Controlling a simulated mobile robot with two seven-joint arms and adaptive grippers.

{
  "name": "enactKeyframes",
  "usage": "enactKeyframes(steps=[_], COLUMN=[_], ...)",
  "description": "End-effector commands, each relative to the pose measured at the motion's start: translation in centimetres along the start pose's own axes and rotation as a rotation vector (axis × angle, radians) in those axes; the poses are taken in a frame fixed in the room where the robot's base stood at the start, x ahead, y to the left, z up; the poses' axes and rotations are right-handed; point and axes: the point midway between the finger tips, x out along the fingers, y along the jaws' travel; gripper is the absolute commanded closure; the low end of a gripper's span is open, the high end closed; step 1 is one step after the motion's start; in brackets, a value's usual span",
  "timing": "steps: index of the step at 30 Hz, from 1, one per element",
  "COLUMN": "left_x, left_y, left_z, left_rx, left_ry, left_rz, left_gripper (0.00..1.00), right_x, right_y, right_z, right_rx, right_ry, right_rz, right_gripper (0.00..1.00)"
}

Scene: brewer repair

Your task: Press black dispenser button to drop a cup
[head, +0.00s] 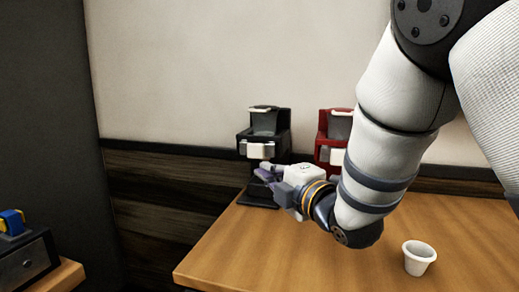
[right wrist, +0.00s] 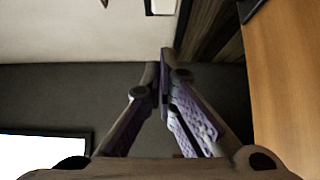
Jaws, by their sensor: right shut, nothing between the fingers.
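A black dispenser (head: 264,123) stands at the back left of the wooden table, against the wall. It has a pale front panel (head: 257,151); I cannot make out a separate button. My right gripper (head: 262,171) is in front of its lower part, fingers pointing left, and hides some of it. I cannot tell whether the fingertips touch it. In the right wrist view the fingers (right wrist: 165,66) are closed together with nothing between them. A white cup (head: 419,260) stands upright on the table at the front right, below my right arm. My left gripper is not in view.
A red dispenser (head: 324,136) stands right of the black one, partly hidden by my right arm. The table (head: 245,250) is clear at its front left. A dark box (head: 27,262) with a blue and yellow object (head: 11,221) sits at the far left on another wooden surface.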

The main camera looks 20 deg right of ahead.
Motion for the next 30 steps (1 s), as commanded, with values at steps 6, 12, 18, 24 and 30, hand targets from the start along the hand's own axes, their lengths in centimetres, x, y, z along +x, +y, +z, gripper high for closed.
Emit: enactKeyframes(steps=[6, 12, 18, 24, 30], left_x=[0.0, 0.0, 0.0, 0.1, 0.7], left_y=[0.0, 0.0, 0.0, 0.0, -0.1], left_z=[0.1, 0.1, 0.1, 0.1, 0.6], left_rx=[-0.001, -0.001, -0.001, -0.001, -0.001], left_ry=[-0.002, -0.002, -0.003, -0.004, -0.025], left_rz=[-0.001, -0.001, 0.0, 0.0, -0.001], left_gripper=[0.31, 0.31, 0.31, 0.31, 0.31], right_x=[0.0, 0.2, 3.2, 7.7, 11.3], right_y=[-0.1, -0.1, -0.1, -0.1, -0.5], right_z=[0.0, 0.0, 0.0, 0.0, 1.2], right_rx=[0.001, 0.002, 0.003, 0.003, 0.006], right_ry=[0.0, 0.0, 0.0, -0.001, -0.003], right_rz=[-0.002, -0.001, -0.001, 0.0, -0.005], right_gripper=[1.0, 1.0, 1.0, 1.0, 1.0])
